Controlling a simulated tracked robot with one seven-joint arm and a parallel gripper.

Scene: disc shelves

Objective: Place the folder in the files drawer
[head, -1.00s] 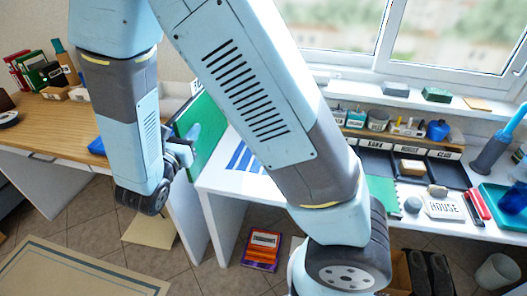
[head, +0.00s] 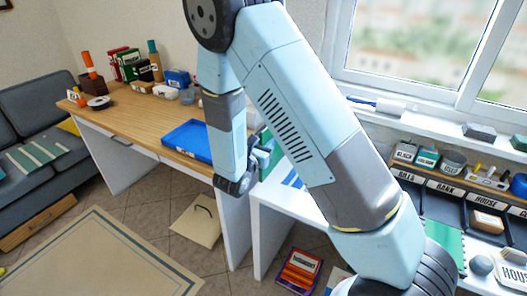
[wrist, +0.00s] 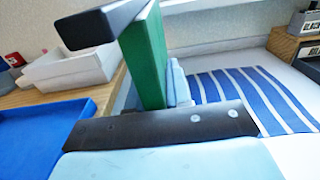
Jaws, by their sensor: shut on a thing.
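A green folder (wrist: 148,60) stands upright in my gripper (wrist: 140,55) in the wrist view. A dark finger lies across its near left side, and a pale blue part shows at its right. In the head view only a strip of the folder (head: 270,150) shows past my arm, with my gripper (head: 255,158) at the gap between the wooden desk and the white table. The wooden desk has a shut drawer front with a small handle (head: 121,142). I cannot read any files label on it.
A blue tray (head: 186,140) lies on the wooden desk (head: 140,112) near its right end, with books and boxes behind. The white table (head: 275,205) holds labelled dark trays at right. A beige folder-like item (head: 197,222) and a red item (head: 298,270) lie on the floor. A sofa stands left.

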